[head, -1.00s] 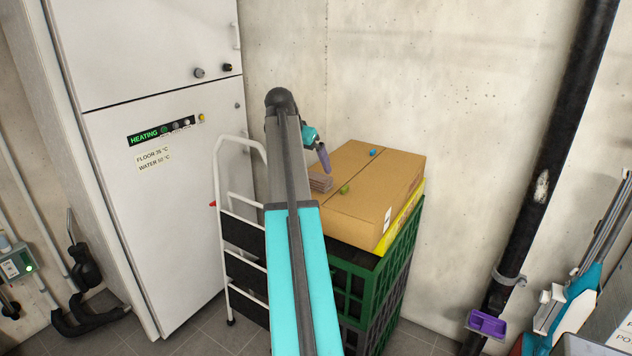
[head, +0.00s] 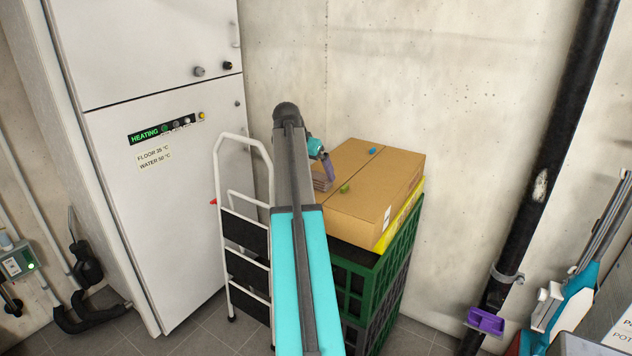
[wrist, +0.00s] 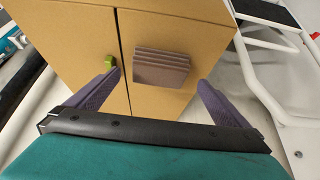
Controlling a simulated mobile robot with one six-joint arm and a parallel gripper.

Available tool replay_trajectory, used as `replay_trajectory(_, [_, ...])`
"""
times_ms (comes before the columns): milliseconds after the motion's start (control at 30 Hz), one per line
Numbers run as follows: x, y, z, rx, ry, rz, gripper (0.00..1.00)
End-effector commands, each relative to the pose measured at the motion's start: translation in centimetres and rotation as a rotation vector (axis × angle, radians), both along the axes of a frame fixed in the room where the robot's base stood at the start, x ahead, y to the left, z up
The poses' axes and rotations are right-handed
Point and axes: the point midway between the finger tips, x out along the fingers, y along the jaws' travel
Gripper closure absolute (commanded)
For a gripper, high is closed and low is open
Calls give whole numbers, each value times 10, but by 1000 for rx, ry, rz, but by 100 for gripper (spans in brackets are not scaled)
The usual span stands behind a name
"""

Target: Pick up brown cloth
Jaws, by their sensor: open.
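The brown cloth (wrist: 161,69) is a folded, layered grey-brown stack lying on top of a cardboard box (wrist: 192,20), near one edge. In the head view the cloth (head: 322,181) shows partly behind my arm and gripper. My gripper (head: 329,175) hangs just above the box top at the cloth. In the wrist view its two purple fingers (wrist: 158,88) are spread wide and empty, with the cloth ahead and between them. I cannot tell the exact height gap between fingertips and cloth.
A small green block (head: 345,188) lies near the cloth, close to one finger. A blue block (head: 373,151) lies farther back. A white step ladder (head: 243,220) stands left; a wall is behind.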

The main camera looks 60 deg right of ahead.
Motion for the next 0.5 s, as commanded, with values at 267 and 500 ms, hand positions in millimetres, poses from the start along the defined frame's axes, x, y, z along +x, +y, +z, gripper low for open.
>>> replay_trajectory(267, [-2, -15, -17, 3, 2, -1, 0])
replay_trajectory(500, [-2, -25, -35, 2, 1, 0, 0])
